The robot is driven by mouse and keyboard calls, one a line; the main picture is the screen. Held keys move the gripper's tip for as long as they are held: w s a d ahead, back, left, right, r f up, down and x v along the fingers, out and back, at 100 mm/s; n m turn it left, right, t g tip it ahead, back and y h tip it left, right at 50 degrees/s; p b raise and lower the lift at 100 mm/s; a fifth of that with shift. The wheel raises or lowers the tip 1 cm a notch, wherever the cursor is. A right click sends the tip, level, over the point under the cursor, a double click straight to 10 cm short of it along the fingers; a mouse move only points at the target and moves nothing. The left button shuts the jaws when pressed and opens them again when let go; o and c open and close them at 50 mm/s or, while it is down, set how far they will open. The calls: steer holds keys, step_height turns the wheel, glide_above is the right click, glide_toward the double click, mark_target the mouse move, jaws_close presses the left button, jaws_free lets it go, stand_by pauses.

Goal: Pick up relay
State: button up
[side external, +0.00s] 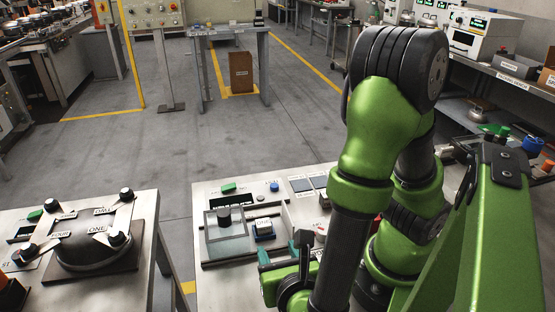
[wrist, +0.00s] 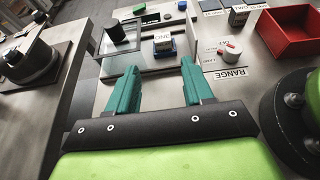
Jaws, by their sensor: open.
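No part carries a readable relay label, so I cannot tell for sure which one is the relay. A small blue block with a white labelled top (wrist: 163,44) sits on the bench ahead of my gripper; it also shows in the side external view (side external: 263,230). A small dark box with a pale label (wrist: 238,16) stands farther right, by the red tray. My gripper (wrist: 157,72) is open, its two teal fingers apart with nothing between them. The blue block is beyond the fingertips and apart from them. In the side external view my arm partly hides the gripper.
A clear panel with a black knob (wrist: 117,32) stands left of the blue block. A red and white knob (wrist: 230,51) sits near the RANGE label. A red tray (wrist: 312,47) is at the right. A second bench with a dark domed unit (side external: 92,250) stands left, across a gap.

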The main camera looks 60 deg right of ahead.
glide_toward(264, 226)
steer(key=w+d, duration=0.3)
steer(key=shift+w+d+f, duration=0.1)
steer(key=shift+w+f, duration=0.05)
steer(key=shift+f, duration=0.1)
steer(key=shift+f+x, duration=0.15)
steer(key=shift+x, duration=1.2)
steer(key=shift+f+x, duration=0.1)
steer(key=shift+x, duration=1.25)
steer(key=c, duration=0.8)
steer(key=shift+r, duration=0.15)
